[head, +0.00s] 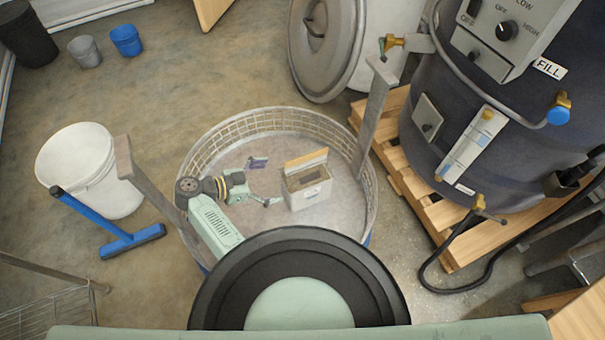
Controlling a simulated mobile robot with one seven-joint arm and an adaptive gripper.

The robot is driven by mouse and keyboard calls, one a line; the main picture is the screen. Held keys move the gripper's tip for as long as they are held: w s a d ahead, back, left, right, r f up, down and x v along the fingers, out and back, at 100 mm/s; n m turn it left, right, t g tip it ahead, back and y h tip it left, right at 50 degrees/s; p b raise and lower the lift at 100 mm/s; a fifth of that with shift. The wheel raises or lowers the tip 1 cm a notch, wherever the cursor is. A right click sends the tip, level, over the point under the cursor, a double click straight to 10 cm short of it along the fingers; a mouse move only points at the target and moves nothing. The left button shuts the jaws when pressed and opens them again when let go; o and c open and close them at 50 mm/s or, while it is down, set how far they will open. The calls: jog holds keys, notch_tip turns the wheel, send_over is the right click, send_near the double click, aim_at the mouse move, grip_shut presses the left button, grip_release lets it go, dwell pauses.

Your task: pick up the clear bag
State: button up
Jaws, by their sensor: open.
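My gripper (270,201) is low inside a large round wire-rimmed basket (215,142), left of a small pale box (308,194). Its jaws are open, with nothing visible between them. A small purple and dark item (257,162) lies on the basket floor, beyond my gripper and left of the box. It is too small to tell whether this is the clear bag. I cannot make out a clear bag anywhere else in view.
The box has a raised tan lid (306,160). Upright metal posts (372,120) stand at the basket's sides. A white bucket (85,165) and a blue T-shaped tool (125,243) are at left. A dark tank (430,110) on a wooden pallet (400,155) is at right.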

aim_at(300, 176)
jog(key=x, duration=0.3)
jog(key=p+x, duration=0.1)
jog(key=x, duration=0.5)
jog(key=shift+s+d+r+p, duration=0.1)
jog(key=shift+d+r+p, duration=0.15)
jog(key=shift+d, duration=0.2)
jog(key=shift+s+f, duration=0.1)
jog(key=c, duration=1.7)
jog(key=shift+c, duration=0.5)
jog(key=shift+r, duration=0.2)
